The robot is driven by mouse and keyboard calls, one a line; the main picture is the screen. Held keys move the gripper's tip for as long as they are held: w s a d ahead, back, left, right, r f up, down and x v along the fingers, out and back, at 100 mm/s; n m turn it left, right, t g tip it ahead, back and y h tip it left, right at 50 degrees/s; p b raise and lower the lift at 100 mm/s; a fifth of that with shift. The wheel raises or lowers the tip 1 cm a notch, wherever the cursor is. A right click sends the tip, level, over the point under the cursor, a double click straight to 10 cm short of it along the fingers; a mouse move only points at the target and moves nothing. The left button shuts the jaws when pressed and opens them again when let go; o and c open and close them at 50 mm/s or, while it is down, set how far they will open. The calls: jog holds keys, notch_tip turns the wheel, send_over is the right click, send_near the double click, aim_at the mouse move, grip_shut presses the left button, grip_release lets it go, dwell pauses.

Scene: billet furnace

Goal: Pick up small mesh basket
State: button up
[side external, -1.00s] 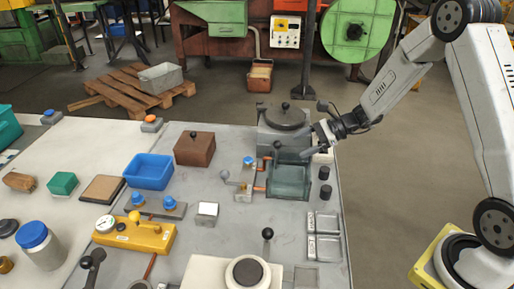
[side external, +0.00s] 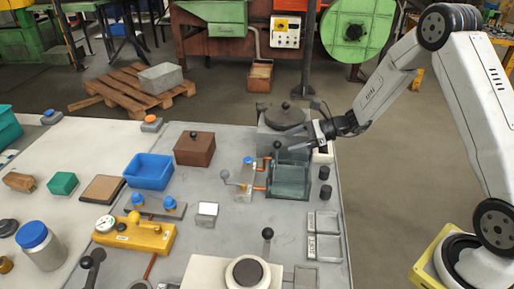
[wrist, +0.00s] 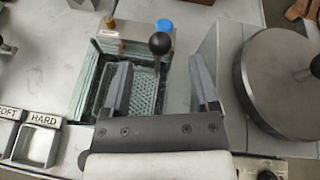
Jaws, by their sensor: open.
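The small mesh basket (wrist: 146,95) is a dark perforated basket inside a glass-walled tank (wrist: 82,82) in the wrist view. A black ball knob (wrist: 160,43) stands at the tank's far edge; I cannot tell whether it belongs to the basket. The tank also shows in the side view (side external: 288,190), where the basket cannot be made out clearly. My gripper (wrist: 161,62) is open and empty, with its left finger in front of the basket and its right finger beyond the tank's right side. In the side view my gripper (side external: 296,141) is above the tank's back edge.
A grey round-lidded unit (side external: 284,116) stands close behind the tank. A valve block with a blue cap (side external: 246,178) stands to the tank's left. Labelled trays (side external: 325,222) lie in front and right. A blue bin (side external: 150,171) and brown box (side external: 195,149) are further left.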

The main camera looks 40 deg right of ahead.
aim_at(278, 145)
jog(key=shift+x, duration=2.55)
jog(key=shift+r, duration=0.1)
grip_shut()
